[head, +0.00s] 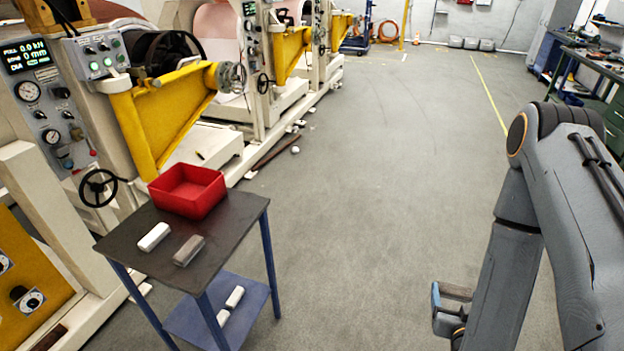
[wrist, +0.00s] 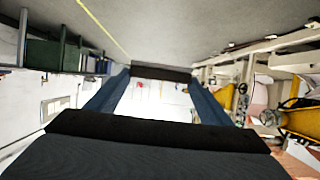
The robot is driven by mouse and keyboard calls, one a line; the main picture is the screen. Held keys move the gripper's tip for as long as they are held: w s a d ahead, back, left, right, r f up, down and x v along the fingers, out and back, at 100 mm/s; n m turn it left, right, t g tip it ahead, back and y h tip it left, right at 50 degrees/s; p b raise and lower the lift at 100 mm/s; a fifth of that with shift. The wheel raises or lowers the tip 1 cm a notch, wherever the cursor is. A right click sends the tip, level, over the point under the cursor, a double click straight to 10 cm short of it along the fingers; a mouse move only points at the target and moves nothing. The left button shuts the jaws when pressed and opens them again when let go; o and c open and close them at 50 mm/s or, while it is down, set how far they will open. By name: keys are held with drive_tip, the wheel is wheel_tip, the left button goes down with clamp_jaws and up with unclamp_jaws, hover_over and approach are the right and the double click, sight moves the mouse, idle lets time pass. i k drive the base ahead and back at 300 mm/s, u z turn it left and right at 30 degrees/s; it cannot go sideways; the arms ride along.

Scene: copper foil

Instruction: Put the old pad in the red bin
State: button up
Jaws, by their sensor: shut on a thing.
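My gripper (head: 453,297) hangs at the lower right in the head view, over the open floor and well to the right of the table. It is shut on a dark grey-brown pad (head: 458,292). In the wrist view this dark pad (wrist: 160,72) spans between the two blue fingers. The red bin (head: 187,190) stands at the back of the dark tabletop, and the part of its inside that shows looks empty. A grey pad (head: 188,250) and a white pad (head: 153,237) lie on the tabletop in front of the bin. I cannot tell whether the held pad is the old one.
The table (head: 238,212) has blue legs and a lower shelf (head: 262,290) with white pads on it. Large machines with yellow arms (head: 165,110) line the left side. A workbench (head: 592,65) stands at the far right. The grey floor (head: 370,190) between is clear.

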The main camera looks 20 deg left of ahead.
sight(189, 190)
drive_tip(key=u, duration=0.6)
drive_tip(key=i, duration=0.7)
drive_tip(key=u, duration=0.7)
